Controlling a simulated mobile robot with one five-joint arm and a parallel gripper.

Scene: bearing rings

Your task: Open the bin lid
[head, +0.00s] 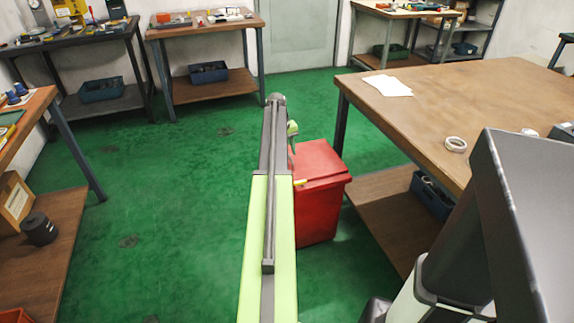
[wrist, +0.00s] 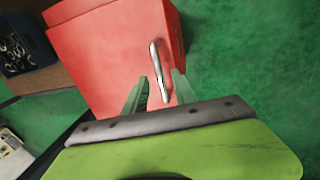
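The red bin (head: 318,215) stands on the floor beside the big workbench, its red lid (head: 322,160) lying shut on top. In the wrist view the bin lid (wrist: 115,50) fills the upper middle. A pale metal bar handle (wrist: 157,62) runs lengthwise on it. My gripper (wrist: 160,75) is open, its two green fingers apart, with the lower part of the handle between them in the picture. I cannot tell how far the fingertips are from the handle or whether they touch. In the head view my arm hides most of the gripper and the bin's left side.
The big wooden workbench (head: 460,90) stands right of the bin, with a ring (head: 456,144) and papers (head: 387,86) on top. Its lower shelf (head: 385,205) holds a blue crate (head: 430,195). Green floor (head: 170,190) is clear to the left. Other benches line the walls.

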